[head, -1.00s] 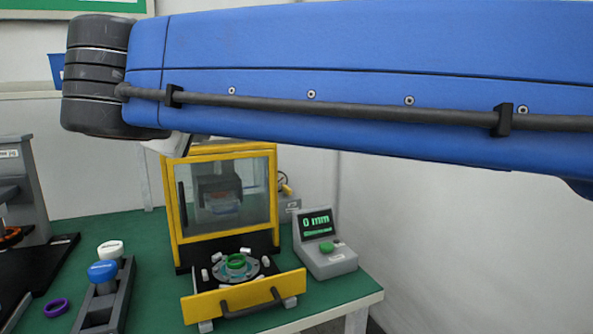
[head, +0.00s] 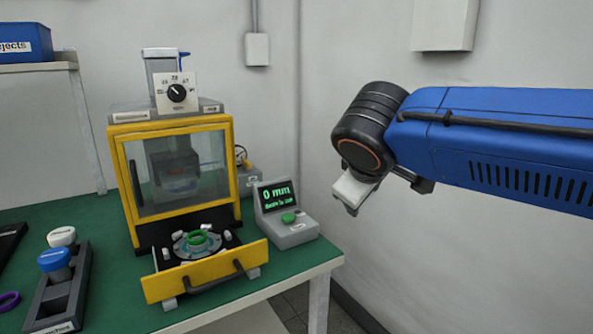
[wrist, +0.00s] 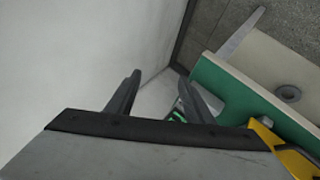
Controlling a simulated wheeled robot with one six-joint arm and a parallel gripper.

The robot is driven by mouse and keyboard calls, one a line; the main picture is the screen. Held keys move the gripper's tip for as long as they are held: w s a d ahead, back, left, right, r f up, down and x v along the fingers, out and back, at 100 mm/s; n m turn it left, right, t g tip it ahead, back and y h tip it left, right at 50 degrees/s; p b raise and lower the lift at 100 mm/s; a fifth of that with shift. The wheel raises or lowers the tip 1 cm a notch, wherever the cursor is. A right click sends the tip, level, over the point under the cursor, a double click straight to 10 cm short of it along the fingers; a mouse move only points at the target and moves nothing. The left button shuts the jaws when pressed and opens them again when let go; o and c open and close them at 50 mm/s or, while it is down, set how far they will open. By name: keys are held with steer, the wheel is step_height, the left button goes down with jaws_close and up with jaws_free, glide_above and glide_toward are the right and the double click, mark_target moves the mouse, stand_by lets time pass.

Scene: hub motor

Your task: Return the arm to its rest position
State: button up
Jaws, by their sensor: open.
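My blue arm (head: 500,140) reaches in from the right in the head view, and its dark wrist joint hangs in front of the wall, right of the bench. The fingers of my gripper are not visible in the head view; only a pale grey part below the wrist joint shows. In the wrist view my gripper (wrist: 160,92) has its two grey fingers spread apart, with nothing held between them. The gripper is clear of the bench, whose green edge (wrist: 245,95) lies right of the fingers.
A yellow-framed machine (head: 180,185) stands on the green bench (head: 95,290), its drawer (head: 205,275) pulled out with a green ring (head: 198,240) on a fixture. A display box (head: 288,215) reads 0 mm. A rack with white and blue-topped items (head: 54,261) and a purple ring (head: 8,301) are left.

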steer(key=s+d+f+m+g+y, duration=0.1)
steer(key=s+d+f+m+g, duration=0.1)
steer(key=s+d+f+m, duration=0.2)
steer(key=s+d+f+m+g+y, duration=0.1)
steer(key=s+d+f+m, duration=0.3)
steer(key=s+d+f, duration=0.7)
steer(key=s+f+g, duration=0.1)
steer(key=s+f, duration=0.2)
steer(key=f, duration=0.3)
steer(key=shift+s+d+f+m, duration=0.15)
steer(key=shift+s+f+m, duration=0.05)
steer(key=shift+f+m, duration=0.2)
steer(key=shift+r, duration=0.1)
steer(key=shift+c, duration=0.3)
